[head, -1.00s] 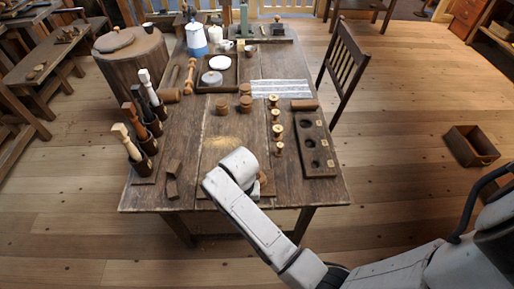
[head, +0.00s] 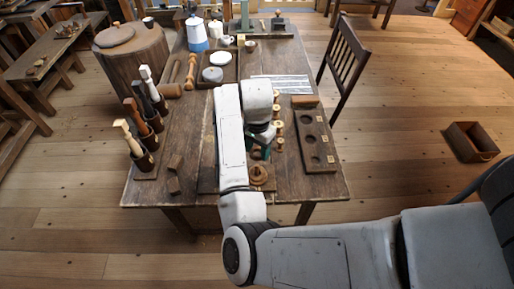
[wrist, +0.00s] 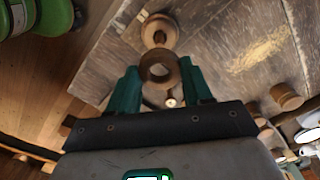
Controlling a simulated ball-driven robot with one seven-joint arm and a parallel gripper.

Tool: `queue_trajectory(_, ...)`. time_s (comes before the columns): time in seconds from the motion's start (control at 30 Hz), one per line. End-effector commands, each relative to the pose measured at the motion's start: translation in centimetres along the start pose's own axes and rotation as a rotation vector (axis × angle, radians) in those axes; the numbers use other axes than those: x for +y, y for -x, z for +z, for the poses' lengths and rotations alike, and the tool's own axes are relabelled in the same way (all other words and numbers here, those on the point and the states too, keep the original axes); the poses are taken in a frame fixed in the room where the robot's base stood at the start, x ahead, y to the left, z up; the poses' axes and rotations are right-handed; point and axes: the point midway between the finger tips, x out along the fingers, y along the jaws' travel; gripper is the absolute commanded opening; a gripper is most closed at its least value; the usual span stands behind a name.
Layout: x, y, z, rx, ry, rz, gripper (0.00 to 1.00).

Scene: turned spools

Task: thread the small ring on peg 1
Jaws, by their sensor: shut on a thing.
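The small wooden ring (wrist: 160,69) is held between the two teal fingers of my gripper (wrist: 159,82) in the wrist view, its hole facing the camera. In the head view, my gripper (head: 258,151) hangs over the front part of the table, and my arm mostly hides the ring. A round wooden piece with a raised centre (head: 259,177) stands on a flat board at the table's front edge. It also shows in the wrist view (wrist: 158,31), just beyond the ring and apart from it. I cannot tell which peg is peg 1.
Several turned spools (head: 278,112) stand in a row right of my gripper. A dark board with round holes (head: 314,155) lies further right. Handled tools in holders (head: 145,160) line the left edge. A tray (head: 231,78) with pale discs lies at the back.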

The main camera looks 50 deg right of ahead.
Motion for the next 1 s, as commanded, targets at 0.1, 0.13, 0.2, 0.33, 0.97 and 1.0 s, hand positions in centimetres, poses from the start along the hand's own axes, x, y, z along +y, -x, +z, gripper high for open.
queue_trajectory(0.1,0.0,-1.4,0.0,0.000,0.001,0.000,0.21)
queue_trajectory(0.13,0.0,-1.6,0.0,0.000,0.001,0.000,0.21)
queue_trajectory(0.2,0.0,-2.3,0.0,0.000,0.001,0.000,0.21)
queue_trajectory(0.33,0.0,-3.5,0.1,0.000,0.001,0.000,0.21)
queue_trajectory(0.97,0.0,-5.1,0.1,0.000,0.002,0.000,0.21)
queue_trajectory(1.0,0.0,-5.1,0.1,0.000,0.002,0.000,0.21)
